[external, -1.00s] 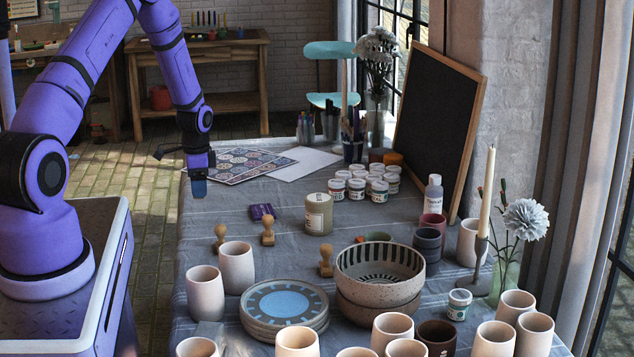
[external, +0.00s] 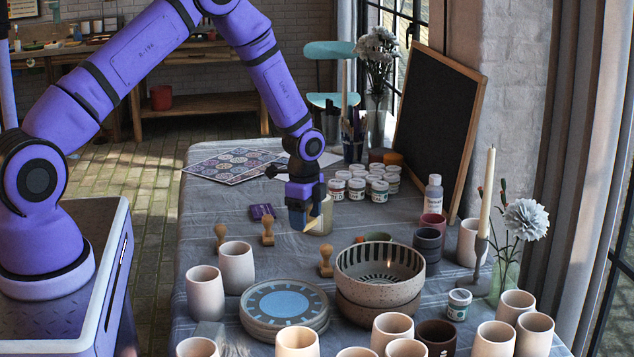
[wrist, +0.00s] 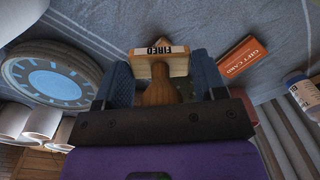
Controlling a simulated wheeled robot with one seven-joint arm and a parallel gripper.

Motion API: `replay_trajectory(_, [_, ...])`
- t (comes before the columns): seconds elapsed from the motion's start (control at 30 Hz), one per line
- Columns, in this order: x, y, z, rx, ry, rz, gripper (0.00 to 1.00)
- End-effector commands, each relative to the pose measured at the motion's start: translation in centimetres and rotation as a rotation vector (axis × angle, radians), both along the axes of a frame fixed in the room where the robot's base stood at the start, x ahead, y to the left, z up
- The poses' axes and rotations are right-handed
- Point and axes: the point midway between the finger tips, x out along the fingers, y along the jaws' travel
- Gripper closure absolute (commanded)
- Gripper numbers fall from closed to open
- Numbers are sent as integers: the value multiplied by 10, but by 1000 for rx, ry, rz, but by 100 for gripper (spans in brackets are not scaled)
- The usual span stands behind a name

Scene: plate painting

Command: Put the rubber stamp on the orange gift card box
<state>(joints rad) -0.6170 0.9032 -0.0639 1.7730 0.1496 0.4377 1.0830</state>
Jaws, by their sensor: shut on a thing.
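The rubber stamp (wrist: 157,66) has a tan wooden handle and a block with a white label reading FIRED. My gripper (wrist: 165,80) is shut on it, with a blue-grey finger on each side; its handle lies toward the palm. The orange gift card box (wrist: 240,57) lies on the cloth to the right of the stamp in the wrist view, apart from it. In the external view my gripper (external: 306,225) hangs over the table in front of the beige jar.
Wooden stamps (external: 268,232) stand left of my gripper, another (external: 326,262) in front of it. A small purple packet (external: 261,212) lies to its left. Stacked plates (external: 284,305), bowls (external: 380,275) and cups (external: 236,268) stand nearer; paint jars (external: 367,186) stand behind right.

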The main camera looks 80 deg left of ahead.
Motion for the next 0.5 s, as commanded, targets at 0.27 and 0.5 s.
replay_trajectory(0.27, [1, 1, -31, 0, -1, 1, 59])
replay_trajectory(0.5, [32, 11, -38, 1, -3, 1, 59])
